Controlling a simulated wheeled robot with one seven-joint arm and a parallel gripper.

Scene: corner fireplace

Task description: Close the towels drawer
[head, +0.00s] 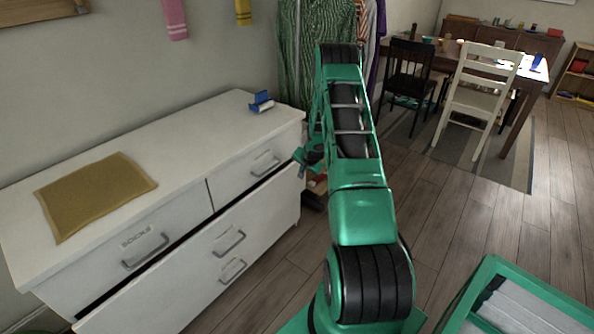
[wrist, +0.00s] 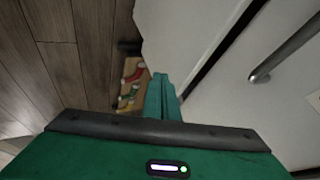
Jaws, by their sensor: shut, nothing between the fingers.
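The white dresser (head: 120,122) stands along the wall at the left in the head view. Its wide drawer (head: 199,245) below the top row is pulled out a little, with a dark gap above its front. I cannot read a towels label on it. The top left drawer reads "SOCKS" (head: 136,238) and looks closed. My gripper (head: 303,160) is at the dresser's right end, partly hidden by my arm. In the wrist view its fingers (wrist: 161,97) are shut and empty, close beside a white drawer front (wrist: 235,105) with a metal handle (wrist: 285,50).
A tan cloth (head: 97,195) and a small blue object (head: 261,102) lie on the dresser top. Hanging clothes (head: 303,45) are behind my arm. Chairs and a table (head: 533,75) stand at the back right. The wooden floor (head: 468,228) between is clear.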

